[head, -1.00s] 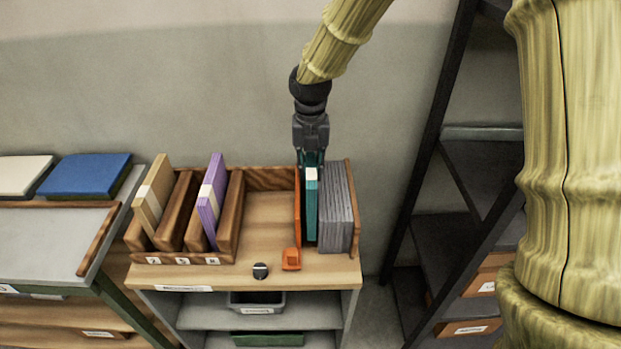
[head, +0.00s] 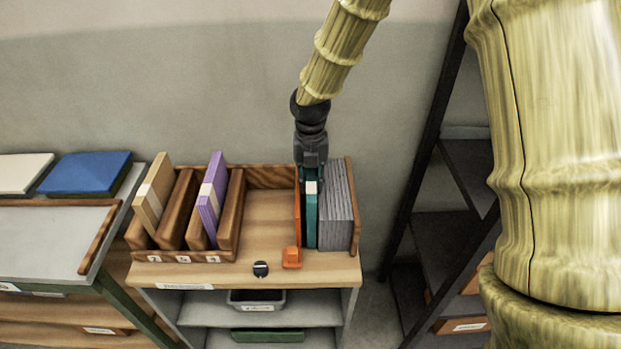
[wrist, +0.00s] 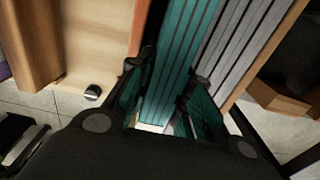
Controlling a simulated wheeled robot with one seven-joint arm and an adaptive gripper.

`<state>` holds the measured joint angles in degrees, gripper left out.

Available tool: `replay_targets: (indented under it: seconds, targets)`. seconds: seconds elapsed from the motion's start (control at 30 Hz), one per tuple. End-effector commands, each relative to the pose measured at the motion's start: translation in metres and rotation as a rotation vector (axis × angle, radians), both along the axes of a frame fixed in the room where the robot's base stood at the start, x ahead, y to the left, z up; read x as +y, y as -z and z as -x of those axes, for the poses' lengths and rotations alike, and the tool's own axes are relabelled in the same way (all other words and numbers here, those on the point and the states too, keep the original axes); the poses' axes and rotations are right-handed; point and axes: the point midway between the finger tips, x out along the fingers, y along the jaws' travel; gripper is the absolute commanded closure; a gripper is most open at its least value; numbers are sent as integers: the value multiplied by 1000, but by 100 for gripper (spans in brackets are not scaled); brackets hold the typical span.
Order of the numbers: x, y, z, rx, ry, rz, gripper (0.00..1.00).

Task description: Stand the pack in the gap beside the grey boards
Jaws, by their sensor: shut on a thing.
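The teal pack (head: 311,215) stands upright between an orange bookend (head: 297,220) on its left and the grey boards (head: 337,210) on its right. My gripper (head: 311,180) is above it and shut on its top end. In the wrist view the pack (wrist: 180,70) lies between the two fingers (wrist: 165,95), with its striped edges showing. The grey boards (wrist: 235,50) run alongside it with little space between. I cannot tell whether the pack's bottom touches the shelf, as that is hidden.
A wooden rack with slots holds a tan pack (head: 153,195) and a purple pack (head: 212,200) at left. A small black object (head: 260,269) lies on the wooden top (head: 270,225), whose middle is bare. A dark shelf frame (head: 430,150) stands at right.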

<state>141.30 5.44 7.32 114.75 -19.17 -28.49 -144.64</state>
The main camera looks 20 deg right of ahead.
Motion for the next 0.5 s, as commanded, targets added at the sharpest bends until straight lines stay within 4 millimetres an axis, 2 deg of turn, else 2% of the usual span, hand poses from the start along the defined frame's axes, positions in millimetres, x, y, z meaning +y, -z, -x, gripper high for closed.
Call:
replay_targets:
  seconds: [0.23,0.27,0.33,0.37,0.5]
  targets:
    - [0,5,0,0,1,0,100]
    - [0,5,0,1,1,0,74]
    - [0,6,1,2,1,0,61]
    - [0,6,1,2,1,0,57]
    - [-1,6,1,3,1,0,57]
